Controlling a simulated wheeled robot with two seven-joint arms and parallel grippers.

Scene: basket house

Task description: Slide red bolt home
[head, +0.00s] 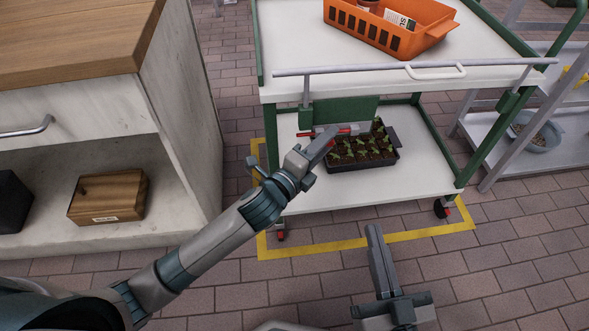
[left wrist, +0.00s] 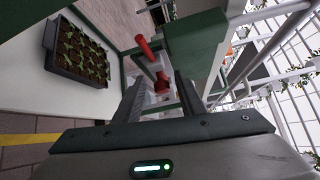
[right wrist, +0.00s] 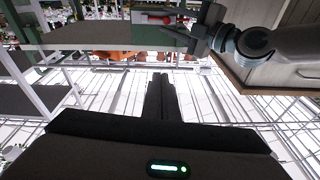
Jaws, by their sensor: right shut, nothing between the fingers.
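The red bolt (head: 342,132) sits in a light grey bracket below a green panel (head: 343,110) on the front of the cart. In the left wrist view a red handle end of the bolt (left wrist: 143,45) sticks out beside the green panel (left wrist: 195,45), with more red lower down. My left gripper (head: 328,137) is at the bolt, its fingers apart on either side of the bracket and red part in the left wrist view (left wrist: 158,88). Contact cannot be told. Its fingers partly hide the bolt. My right gripper (head: 373,232) is shut and empty, low in front of the cart.
The cart's top shelf (head: 290,75) carries an orange crate (head: 400,28). The lower shelf (head: 400,185) holds a black seedling tray (head: 345,165). A push rail (head: 390,68) crosses the front. A cabinet (head: 185,100) stands at left, a grey rack (head: 500,150) at right.

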